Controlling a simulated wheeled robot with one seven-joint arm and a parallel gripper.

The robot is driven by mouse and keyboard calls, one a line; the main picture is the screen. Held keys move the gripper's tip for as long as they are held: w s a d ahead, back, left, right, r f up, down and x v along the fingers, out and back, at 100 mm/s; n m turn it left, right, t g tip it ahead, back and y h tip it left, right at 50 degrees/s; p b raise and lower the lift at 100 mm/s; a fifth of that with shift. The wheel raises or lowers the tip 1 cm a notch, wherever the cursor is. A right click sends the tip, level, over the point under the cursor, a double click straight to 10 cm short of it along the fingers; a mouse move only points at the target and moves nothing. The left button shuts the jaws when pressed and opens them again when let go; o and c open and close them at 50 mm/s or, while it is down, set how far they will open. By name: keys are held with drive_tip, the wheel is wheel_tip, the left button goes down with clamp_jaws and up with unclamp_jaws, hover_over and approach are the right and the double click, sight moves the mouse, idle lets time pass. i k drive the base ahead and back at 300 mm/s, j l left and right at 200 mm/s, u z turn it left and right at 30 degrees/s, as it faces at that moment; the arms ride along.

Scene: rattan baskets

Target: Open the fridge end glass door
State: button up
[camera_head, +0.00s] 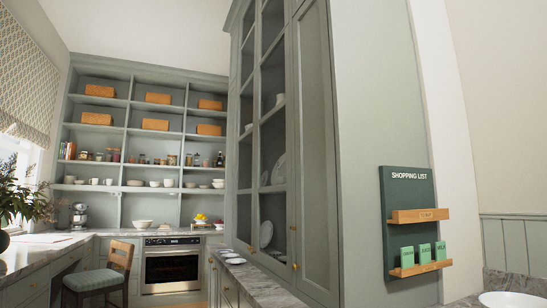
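A tall grey-green cabinet (371,100) stands at the centre right. Its front has narrow glass-paned doors (273,110), seen at a steep angle, with dishes showing behind the panes. They look shut, and a small brass knob (294,266) sits low near the edge of the front. Nearer to me is a solid panelled door (316,160), also shut. I see no fridge, and I cannot tell which glass door is the fridge end one. My gripper is not in view.
A marble counter (262,284) runs below the glass doors, with small plates (234,261) on it. A chair (104,277) and an oven (172,268) stand at the left. A shopping-list board (407,200) hangs on the cabinet's side. Open shelves (148,115) fill the back wall.

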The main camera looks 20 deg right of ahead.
sight(285, 271)
drive_tip(key=i+j+u, duration=0.35)
drive_tip(key=i, duration=0.15)
drive_tip(key=i+j+u, duration=0.15)
drive_tip(key=i+u, duration=0.2)
drive_tip(key=i, duration=0.2)
drive_tip(key=i+u, duration=0.35)
drive_tip(key=i, duration=0.2)
drive_tip(key=i+z, duration=0.25)
drive_tip(key=i, duration=0.35)
drive_tip(key=i+z, duration=0.25)
drive_tip(key=i, duration=0.3)
drive_tip(key=i+j+z, duration=0.25)
drive_tip(key=i, duration=0.35)
drive_tip(key=l, duration=0.1)
